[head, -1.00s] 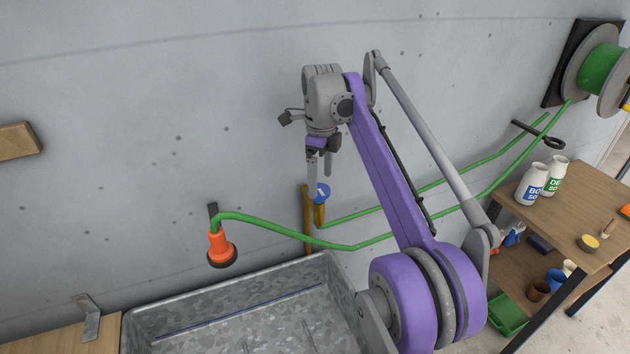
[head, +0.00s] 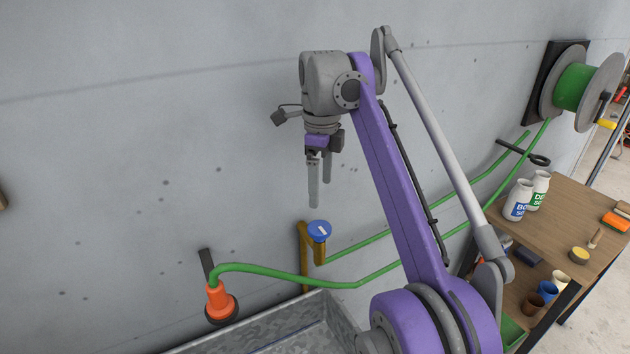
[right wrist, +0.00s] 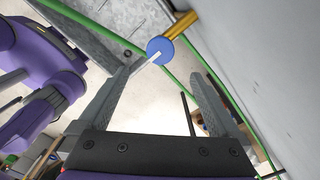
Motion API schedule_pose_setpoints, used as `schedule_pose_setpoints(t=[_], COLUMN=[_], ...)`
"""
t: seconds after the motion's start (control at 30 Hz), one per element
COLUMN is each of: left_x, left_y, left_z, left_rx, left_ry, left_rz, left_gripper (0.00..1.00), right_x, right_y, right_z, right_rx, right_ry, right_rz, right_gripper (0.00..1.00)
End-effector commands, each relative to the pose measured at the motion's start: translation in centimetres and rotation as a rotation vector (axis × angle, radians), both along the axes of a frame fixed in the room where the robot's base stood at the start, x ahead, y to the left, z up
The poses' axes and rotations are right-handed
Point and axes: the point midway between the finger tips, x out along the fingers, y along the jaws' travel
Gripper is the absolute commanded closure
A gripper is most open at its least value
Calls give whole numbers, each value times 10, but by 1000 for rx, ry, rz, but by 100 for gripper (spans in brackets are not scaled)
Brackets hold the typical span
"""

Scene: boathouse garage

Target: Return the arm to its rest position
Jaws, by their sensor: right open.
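My right arm, purple and grey, reaches up across the middle of the head view. My right gripper (head: 320,190) points down in front of the grey wall, above a blue-topped tap (head: 319,231) on a brass pipe. Its two fingers are apart, with nothing between them. In the right wrist view the open right gripper (right wrist: 160,95) shows both fingers, and the blue tap handle (right wrist: 160,50) appears beyond the fingertips, apart from them. My left gripper is not in view.
A green hose (head: 290,278) runs along the wall from an orange nozzle (head: 220,302) to a hose reel (head: 574,87). A metal trough (head: 335,318) stands below. At right, a wooden bench (head: 565,222) holds two white bottles and a brush. The upper left wall is clear.

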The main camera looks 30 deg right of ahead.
Motion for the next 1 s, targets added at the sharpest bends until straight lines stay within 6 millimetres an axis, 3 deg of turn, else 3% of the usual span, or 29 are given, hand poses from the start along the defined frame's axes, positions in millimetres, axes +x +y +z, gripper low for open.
schedule_pose_setpoints(t=[0.27, 0.37, 0.47, 0.67, 1.0], left_x=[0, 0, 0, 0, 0], left_y=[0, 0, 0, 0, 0], left_z=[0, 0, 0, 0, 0], left_rx=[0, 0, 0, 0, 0], left_ry=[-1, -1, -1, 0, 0], left_rz=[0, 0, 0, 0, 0], left_gripper=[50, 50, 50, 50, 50], right_x=[0, -3, -11, -45, -135], right_y=[2, 9, 24, 65, 119], right_z=[-1, -6, -21, -77, -213], right_rx=[-1, -9, -32, -140, -470], right_ry=[-5, -26, -73, -184, -275], right_rz=[18, 123, 342, 958, 1948], right_gripper=[1, 1, 1, 1, 1])
